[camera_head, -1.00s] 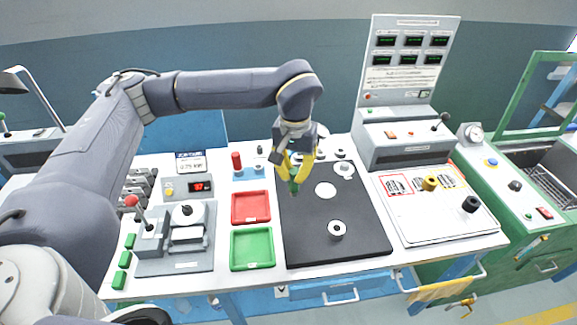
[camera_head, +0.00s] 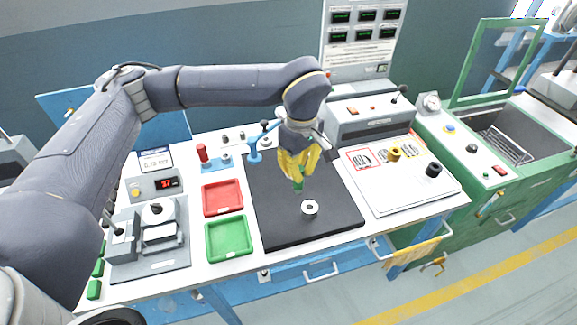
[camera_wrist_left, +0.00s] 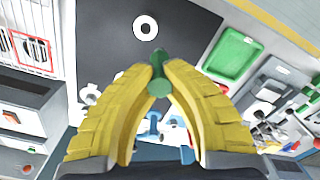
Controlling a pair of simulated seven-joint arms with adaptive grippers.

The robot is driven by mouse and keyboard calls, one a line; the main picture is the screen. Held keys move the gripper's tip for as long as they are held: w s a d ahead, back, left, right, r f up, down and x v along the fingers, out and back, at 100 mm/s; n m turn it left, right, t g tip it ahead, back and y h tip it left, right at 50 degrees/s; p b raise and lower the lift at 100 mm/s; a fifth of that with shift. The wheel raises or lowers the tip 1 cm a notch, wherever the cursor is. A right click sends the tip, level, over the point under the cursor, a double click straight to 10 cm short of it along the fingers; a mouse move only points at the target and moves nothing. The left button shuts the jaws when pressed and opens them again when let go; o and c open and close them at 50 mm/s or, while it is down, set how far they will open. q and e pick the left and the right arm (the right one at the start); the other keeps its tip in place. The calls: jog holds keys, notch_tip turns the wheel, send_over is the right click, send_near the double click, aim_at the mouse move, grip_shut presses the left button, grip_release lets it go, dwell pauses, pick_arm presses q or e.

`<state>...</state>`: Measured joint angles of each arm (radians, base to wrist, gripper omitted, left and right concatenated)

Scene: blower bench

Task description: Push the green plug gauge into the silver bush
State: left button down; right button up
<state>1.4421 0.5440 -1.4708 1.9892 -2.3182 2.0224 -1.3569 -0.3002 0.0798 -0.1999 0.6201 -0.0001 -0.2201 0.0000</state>
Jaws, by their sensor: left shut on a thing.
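The green plug gauge (camera_head: 298,186) is held between the yellow fingers of my left gripper (camera_head: 298,172), pointing down above the black mat (camera_head: 270,224). In the left wrist view the green plug gauge (camera_wrist_left: 159,72) shows between the fingertips of my left gripper (camera_wrist_left: 160,80). The silver bush (camera_head: 310,207) is a small ring with a dark hole, lying on the mat just in front of and right of the gauge. The bush (camera_wrist_left: 145,28) also shows in the left wrist view, apart from the gauge. My right gripper is not in view.
A red tray (camera_head: 223,198) and a green tray (camera_head: 248,251) lie left of the mat. A blue stand (camera_head: 255,152) is behind the gripper. A white board (camera_head: 424,194) with yellow and black knobs lies right. The mat's front is clear.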

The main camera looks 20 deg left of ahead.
pick_arm(q)
jog(key=shift+w+d+f+n, duration=0.15)
jog(key=shift+d+n, duration=0.45)
jog(key=shift+n, duration=1.5)
jog(key=shift+w+d+f+n, duration=0.15)
jog(key=shift+d+n, duration=0.4)
jog(key=shift+n, duration=1.55)
jog(key=shift+w+d+f+n, duration=0.15)
jog(key=shift+d+n, duration=0.45)
jog(key=shift+n, duration=1.5)
jog(key=shift+s+f, duration=0.1)
jog(key=shift+f, duration=2.35)
jog(key=shift+f, duration=1.6)
jog(key=c, duration=1.4)
grip_release()
jog(key=shift+c, duration=0.2)
